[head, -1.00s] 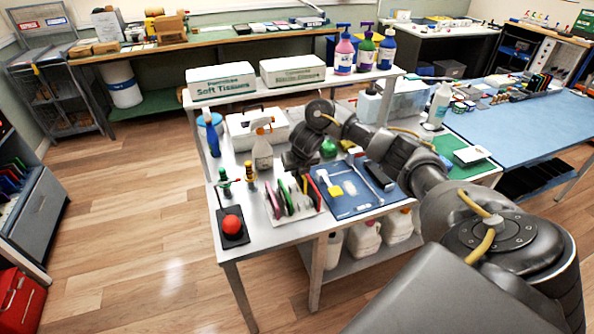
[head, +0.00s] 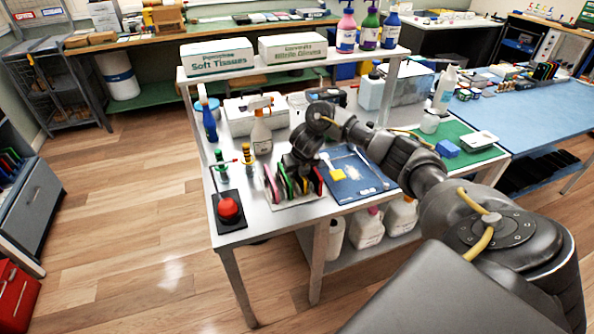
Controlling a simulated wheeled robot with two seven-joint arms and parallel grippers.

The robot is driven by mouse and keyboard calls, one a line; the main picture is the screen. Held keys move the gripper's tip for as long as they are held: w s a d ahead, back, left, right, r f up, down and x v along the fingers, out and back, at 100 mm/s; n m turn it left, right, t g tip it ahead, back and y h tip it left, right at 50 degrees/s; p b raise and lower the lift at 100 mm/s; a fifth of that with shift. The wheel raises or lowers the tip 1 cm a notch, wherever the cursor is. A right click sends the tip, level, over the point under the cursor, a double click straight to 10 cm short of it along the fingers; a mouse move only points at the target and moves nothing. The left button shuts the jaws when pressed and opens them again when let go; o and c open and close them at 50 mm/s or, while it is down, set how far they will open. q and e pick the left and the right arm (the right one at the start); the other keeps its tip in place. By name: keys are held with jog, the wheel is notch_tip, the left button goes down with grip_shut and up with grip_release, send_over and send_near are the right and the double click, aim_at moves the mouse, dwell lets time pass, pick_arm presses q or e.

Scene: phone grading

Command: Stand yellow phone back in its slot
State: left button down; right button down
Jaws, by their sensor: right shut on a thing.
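The white phone rack (head: 300,203) stands near the front of the white table. Several upright phones are in it, with pink, green and red edges showing; a green one (head: 286,184) is near the middle. My right gripper (head: 303,176) reaches down over the rack from behind, its jaws shut and close above or among the phones. The thing in its jaws is hidden by the gripper and the rack's phones, so I cannot make out the yellow phone clearly. My left gripper is out of view.
A red button on a black base (head: 228,208) stands left of the rack. A blue mat (head: 352,190) with a yellow-ended tool (head: 333,173) lies to its right.

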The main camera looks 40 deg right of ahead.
jog(key=shift+f, duration=0.3)
jog(key=c, duration=1.4)
grip_release()
jog(key=p+v, duration=0.5)
jog(key=v, duration=0.6)
jog(key=shift+a+f, duration=0.1)
